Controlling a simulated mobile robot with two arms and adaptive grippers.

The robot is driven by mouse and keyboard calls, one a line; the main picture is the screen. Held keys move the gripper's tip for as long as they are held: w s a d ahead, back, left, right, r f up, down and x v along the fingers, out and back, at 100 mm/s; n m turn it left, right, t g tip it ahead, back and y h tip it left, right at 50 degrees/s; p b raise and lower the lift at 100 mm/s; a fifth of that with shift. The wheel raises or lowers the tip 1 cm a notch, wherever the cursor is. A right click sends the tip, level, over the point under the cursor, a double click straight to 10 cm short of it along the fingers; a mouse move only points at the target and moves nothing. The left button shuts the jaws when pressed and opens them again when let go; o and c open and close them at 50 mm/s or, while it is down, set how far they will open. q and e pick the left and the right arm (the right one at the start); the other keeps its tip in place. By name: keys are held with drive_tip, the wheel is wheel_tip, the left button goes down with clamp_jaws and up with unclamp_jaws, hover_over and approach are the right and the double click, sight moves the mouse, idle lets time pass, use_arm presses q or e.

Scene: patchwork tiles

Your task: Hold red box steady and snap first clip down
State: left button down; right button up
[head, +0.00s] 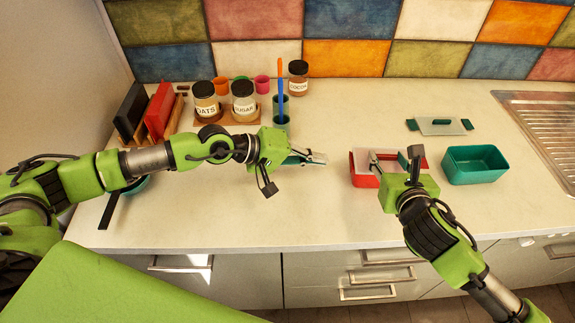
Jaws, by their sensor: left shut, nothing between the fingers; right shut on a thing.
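The lid's clips are too small and covered to make out.
A teal open box (475,165) stands just right of the red box. A loose lid with teal clips (440,126) lies behind. Jars (243,102), a teal cup (281,112) and a red board (160,108) stand at the back left. The sink (545,125) is far right. The front middle counter is clear.

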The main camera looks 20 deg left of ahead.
use_arm(q)
drive_tip(key=s+a, duration=0.1)
drive_tip(key=a, duration=0.1)
drive_tip(key=s+a, duration=0.2)
drive_tip(key=a, duration=0.1)
drive_tip(key=s+a, duration=0.2)
drive_tip(key=a, duration=0.1)
drive_tip(key=shift+f, duration=0.4)
use_arm(e)
drive_tip(key=o, duration=1.2)
